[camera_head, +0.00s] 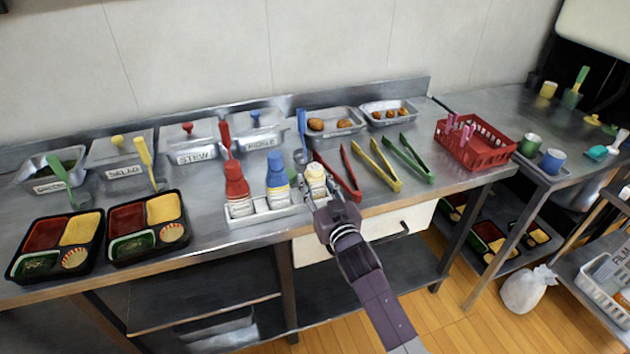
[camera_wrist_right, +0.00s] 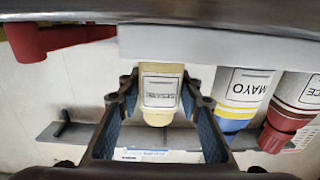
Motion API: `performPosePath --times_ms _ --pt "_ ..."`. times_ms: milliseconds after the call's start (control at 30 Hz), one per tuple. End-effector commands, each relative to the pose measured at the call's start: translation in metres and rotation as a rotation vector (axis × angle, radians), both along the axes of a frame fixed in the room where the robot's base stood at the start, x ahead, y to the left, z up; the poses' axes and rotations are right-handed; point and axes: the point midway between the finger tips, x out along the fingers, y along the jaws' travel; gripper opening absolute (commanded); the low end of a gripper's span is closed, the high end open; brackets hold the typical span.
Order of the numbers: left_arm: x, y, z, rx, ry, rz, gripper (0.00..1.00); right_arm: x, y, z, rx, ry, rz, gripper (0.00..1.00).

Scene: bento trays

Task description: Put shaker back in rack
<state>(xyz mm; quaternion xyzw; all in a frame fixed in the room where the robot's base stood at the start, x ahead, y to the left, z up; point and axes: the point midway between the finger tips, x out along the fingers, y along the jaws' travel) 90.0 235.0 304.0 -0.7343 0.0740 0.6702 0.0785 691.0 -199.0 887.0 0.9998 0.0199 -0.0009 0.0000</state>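The shaker (camera_head: 316,178), pale with a yellowish top and a printed label, stands in the right-end place of the white rack (camera_head: 266,214). The wrist view, which appears upside down, shows the shaker (camera_wrist_right: 161,92) with its base hidden behind the rack's wall (camera_wrist_right: 205,44). My right gripper (camera_head: 316,193) is at the shaker. In the wrist view my right gripper's fingers (camera_wrist_right: 160,108) are open, one on each side of the shaker with visible gaps. My left gripper is not in view.
A blue-capped mayo bottle (camera_head: 277,177) and a red-capped bottle (camera_head: 236,186) stand in the same rack, left of the shaker. Red tongs (camera_head: 350,174) lie close on the right, with yellow and green tongs beyond. Metal food containers line the back.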

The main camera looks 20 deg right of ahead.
Motion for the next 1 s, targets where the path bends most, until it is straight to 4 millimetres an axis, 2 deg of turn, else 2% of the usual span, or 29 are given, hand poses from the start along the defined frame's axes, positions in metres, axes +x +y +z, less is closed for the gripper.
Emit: performPosePath --times_ms 200,233,400,767,867,1000 --pt "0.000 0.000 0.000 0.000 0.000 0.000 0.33 0.000 0.000 0.000 0.000 -0.001 0.000 0.28" --pt "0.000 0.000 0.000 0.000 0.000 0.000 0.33 0.000 0.000 0.000 0.000 -0.001 0.000 0.36" --pt "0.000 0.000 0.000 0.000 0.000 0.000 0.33 0.000 0.000 0.000 0.000 0.000 0.000 0.53" --pt "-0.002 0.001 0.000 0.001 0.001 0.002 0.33 -0.005 0.000 -0.001 0.000 0.002 0.000 0.53" --pt "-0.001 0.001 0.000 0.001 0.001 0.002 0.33 -0.016 -0.001 -0.002 0.001 0.003 0.000 0.53" --pt "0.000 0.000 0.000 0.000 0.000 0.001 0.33 -0.041 -0.002 -0.002 0.001 0.003 0.000 0.53"
